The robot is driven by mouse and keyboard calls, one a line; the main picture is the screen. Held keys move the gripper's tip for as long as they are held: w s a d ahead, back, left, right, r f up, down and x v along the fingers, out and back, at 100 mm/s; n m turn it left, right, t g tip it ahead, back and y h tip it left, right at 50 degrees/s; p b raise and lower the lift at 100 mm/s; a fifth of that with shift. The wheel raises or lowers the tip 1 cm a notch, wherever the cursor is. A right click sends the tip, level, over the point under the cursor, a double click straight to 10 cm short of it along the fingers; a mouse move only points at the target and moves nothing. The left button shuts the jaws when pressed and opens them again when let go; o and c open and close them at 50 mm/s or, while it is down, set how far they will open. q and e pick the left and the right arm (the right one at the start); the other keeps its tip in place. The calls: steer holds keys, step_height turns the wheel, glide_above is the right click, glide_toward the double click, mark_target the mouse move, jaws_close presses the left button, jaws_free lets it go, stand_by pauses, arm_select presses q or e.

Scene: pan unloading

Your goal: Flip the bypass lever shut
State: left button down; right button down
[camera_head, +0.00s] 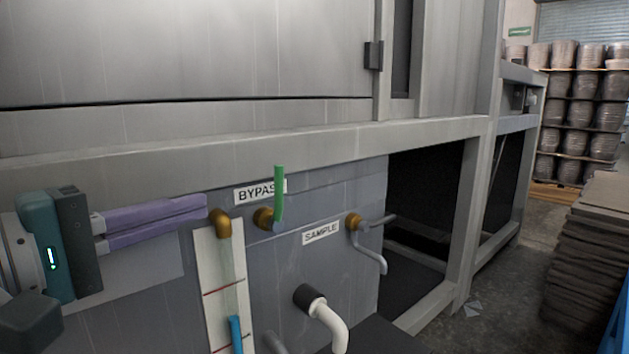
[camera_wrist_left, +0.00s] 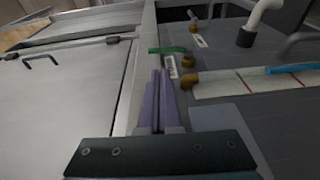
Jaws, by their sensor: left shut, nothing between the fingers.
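The bypass lever (camera_head: 279,197) is a green handle on a brass valve, pointing up in front of the BYPASS label (camera_head: 254,191). In the left wrist view the green lever (camera_wrist_left: 168,50) lies ahead of the fingertips, past the label. My left gripper (camera_head: 207,207) has purple fingers that are shut and empty. In the head view its fingertips are left of the lever, close to the brass elbow of the sight gauge; a gap shows between them and the lever. My right gripper is not in view.
A sight gauge (camera_head: 204,255) with blue liquid stands below the fingertips. A SAMPLE valve (camera_head: 353,221) with a grey spout is right of the lever. A white pipe (camera_head: 329,322) sticks out below. A frame beam (camera_head: 330,138) runs above. Stacked goods stand far right.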

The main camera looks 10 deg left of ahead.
mark_target(276, 183)
arm_select(q)
steer(key=b+x, duration=0.1)
steer(key=x, duration=0.9)
steer(key=shift+w+d+b, duration=0.15)
steer(key=shift+d+b, duration=0.05)
steer(key=shift+b, duration=0.15)
